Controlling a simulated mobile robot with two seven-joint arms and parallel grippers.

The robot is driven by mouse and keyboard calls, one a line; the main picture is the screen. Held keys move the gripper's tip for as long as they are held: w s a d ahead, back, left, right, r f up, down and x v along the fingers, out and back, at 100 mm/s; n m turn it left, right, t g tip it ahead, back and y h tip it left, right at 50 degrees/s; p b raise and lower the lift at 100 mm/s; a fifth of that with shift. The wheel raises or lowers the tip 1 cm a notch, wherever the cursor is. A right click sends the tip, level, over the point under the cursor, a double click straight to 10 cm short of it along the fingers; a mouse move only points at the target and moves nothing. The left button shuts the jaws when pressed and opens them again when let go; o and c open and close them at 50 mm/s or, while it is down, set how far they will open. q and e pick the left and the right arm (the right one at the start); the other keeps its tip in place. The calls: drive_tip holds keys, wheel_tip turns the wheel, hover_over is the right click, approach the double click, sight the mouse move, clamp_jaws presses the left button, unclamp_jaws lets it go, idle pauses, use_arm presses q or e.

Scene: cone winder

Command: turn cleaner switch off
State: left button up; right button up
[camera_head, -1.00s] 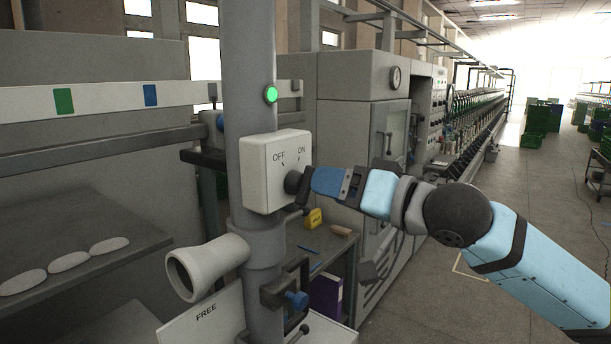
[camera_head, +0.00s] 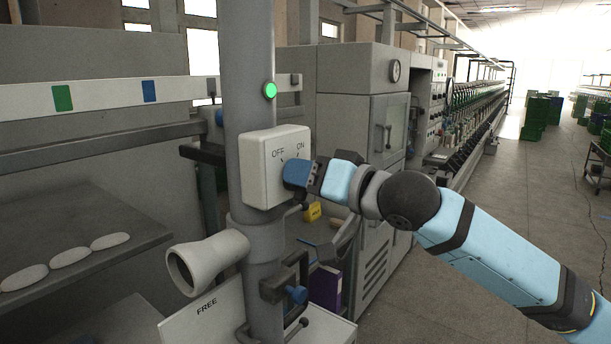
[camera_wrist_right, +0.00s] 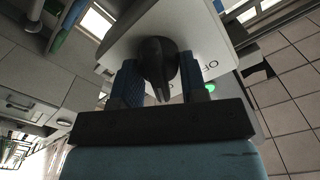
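The cleaner switch is a pale box (camera_head: 262,150) on a grey column, marked OFF on the left and ON on the right. Its black knob (camera_wrist_right: 158,62) shows in the right wrist view, with a narrow grip pointing towards my palm. My right gripper (camera_head: 297,173) is at the box front and hides the knob in the head view. In the right wrist view its blue fingers (camera_wrist_right: 158,80) lie on either side of the knob, close against it. Whether they clamp it is unclear. The knob's setting is hidden. My left gripper is out of view.
A green lamp (camera_head: 269,90) glows on the column (camera_head: 250,50) above the box. A grey funnel (camera_head: 207,260) and a FREE sign plate (camera_head: 205,318) are below. A shelf with pale oval pieces (camera_head: 70,257) is at left. Open floor (camera_head: 510,200) lies at right.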

drive_tip(key=shift+r+n+p, duration=0.25)
drive_tip(key=shift+n+p, duration=1)
drive_tip(key=shift+n, duration=0.15)
drive_tip(key=n+p, duration=0.2)
drive_tip(key=n, duration=0.1)
drive_tip(key=shift+s+a+n, duration=0.1)
drive_tip(key=shift+s+n, duration=0.1)
drive_tip(key=shift+n, duration=0.1)
drive_tip(key=n+p, duration=0.1)
drive_tip(key=n, duration=0.2)
drive_tip(key=shift+a+f+p, duration=0.1)
drive_tip(key=shift+p, duration=0.25)
drive_tip(key=shift+s+n+p, duration=0.15)
drive_tip(key=shift+n+p, duration=0.25)
drive_tip(key=shift+n, duration=0.8)
drive_tip(key=shift+f, duration=0.1)
drive_tip(key=o, duration=0.8)
drive_tip(key=shift+o, duration=0.2)
